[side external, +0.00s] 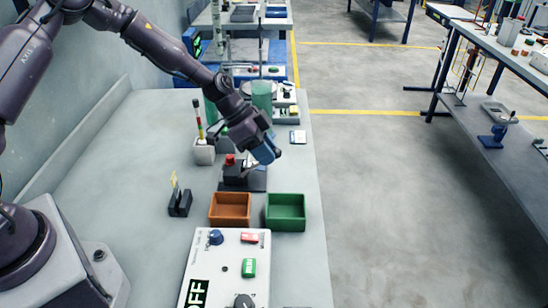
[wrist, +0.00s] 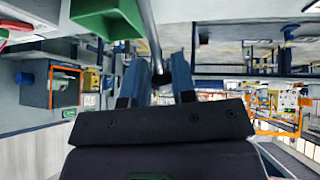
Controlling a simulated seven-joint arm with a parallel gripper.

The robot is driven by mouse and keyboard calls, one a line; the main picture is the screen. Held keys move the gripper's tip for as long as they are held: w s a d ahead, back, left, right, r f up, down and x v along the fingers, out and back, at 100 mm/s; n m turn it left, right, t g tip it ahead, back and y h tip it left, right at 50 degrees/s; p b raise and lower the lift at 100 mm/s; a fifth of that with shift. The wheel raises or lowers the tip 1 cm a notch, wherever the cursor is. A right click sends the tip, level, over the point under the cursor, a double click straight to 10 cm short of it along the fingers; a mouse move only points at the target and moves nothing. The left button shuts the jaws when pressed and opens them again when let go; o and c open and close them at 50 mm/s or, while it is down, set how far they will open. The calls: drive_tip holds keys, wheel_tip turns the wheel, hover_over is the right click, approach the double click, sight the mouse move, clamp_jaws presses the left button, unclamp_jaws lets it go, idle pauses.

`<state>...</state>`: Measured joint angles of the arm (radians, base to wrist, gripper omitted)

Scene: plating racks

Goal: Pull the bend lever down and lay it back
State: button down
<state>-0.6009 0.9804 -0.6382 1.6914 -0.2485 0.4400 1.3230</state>
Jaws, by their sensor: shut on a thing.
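The bender (side external: 256,184) is a dark block and base plate with a red knob (side external: 229,159) on top, standing on the grey bench. My gripper (side external: 265,152) is above it and tilted, its blue fingers close to the lever. In the wrist view a grey metal lever rod (wrist: 149,28) runs down from the top edge to between the two blue fingers of my gripper (wrist: 165,72). The fingers are shut on the rod. The lever's lower end and pivot are mostly hidden by my gripper in the side view.
An orange tray (side external: 230,222) and a green tray (side external: 286,225) stand in front of the bender. A white control box (side external: 215,262) with an OFF sign is nearer. A small black holder (side external: 180,203) and a light tower (side external: 203,150) stand to the left. Bare bench lies at far left.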

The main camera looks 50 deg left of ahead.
drive_tip(key=shift+s+a+r+t+h, duration=0.4)
drive_tip(key=shift+s+a+r, duration=0.05)
drive_tip(key=shift+s+a, duration=0.05)
drive_tip(key=shift+s+a+r, duration=0.3)
drive_tip(key=shift+s+a, duration=0.25)
drive_tip(key=shift+a, duration=0.05)
drive_tip(key=shift+s+a+r, duration=0.1)
drive_tip(key=shift+s+a, duration=1.2)
drive_tip(key=shift+s, duration=0.15)
drive_tip(key=c, duration=1)
unclamp_jaws()
drive_tip(key=shift+w, duration=0.1)
drive_tip(key=shift+o, duration=0.3)
drive_tip(key=shift+d+r, duration=0.1)
drive_tip(key=shift+r, duration=0.1)
drive_tip(key=v, duration=1.2)
drive_tip(key=shift+a+r, duration=0.25)
drive_tip(key=shift+r, duration=0.1)
